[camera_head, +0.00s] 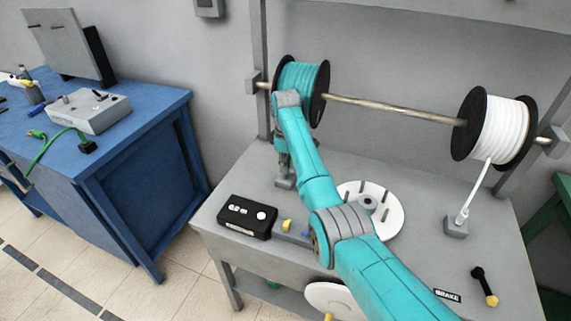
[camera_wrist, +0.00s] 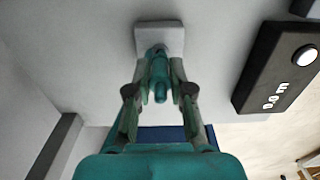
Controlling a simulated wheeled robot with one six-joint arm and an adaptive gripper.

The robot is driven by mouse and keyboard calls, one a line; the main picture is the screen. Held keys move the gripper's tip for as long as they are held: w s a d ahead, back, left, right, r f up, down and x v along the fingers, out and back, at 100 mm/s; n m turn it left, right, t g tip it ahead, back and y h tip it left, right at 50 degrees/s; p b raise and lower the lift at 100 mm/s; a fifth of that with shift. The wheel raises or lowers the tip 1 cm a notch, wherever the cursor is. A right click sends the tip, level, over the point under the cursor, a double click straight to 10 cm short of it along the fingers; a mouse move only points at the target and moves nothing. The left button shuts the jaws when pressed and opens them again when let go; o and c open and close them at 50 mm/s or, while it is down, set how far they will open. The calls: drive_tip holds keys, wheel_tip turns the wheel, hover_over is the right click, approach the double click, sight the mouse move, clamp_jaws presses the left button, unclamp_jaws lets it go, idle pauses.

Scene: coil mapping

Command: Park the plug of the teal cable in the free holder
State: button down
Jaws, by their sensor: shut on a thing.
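The spool of teal cable (camera_head: 305,77) hangs at the left end of the rod, partly behind my arm. My gripper (camera_head: 284,167) points down at the back left of the grey bench, just above a small grey holder block (camera_head: 285,184). In the wrist view my gripper (camera_wrist: 153,82) is shut on the teal plug (camera_wrist: 160,72), one finger on each side. The plug's far end meets the holder block (camera_wrist: 172,34) in that view. I cannot tell how deep it sits. A second holder (camera_head: 455,228) at the right has the white cable's plug (camera_head: 462,214) in it.
A black meter box (camera_head: 247,217) stands at the bench's front left; it also shows in the wrist view (camera_wrist: 277,70). A white disc with pegs (camera_head: 388,220) lies right of my gripper. The white spool (camera_head: 502,130) hangs at right. A black-yellow lever (camera_head: 485,287) is at front right.

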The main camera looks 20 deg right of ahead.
drive_tip(key=shift+f, duration=0.95)
idle(0.6)
drive_tip(key=c, duration=1)
unclamp_jaws()
drive_tip(key=shift+o, duration=0.2)
wheel_tip(320, 180, up, 12)
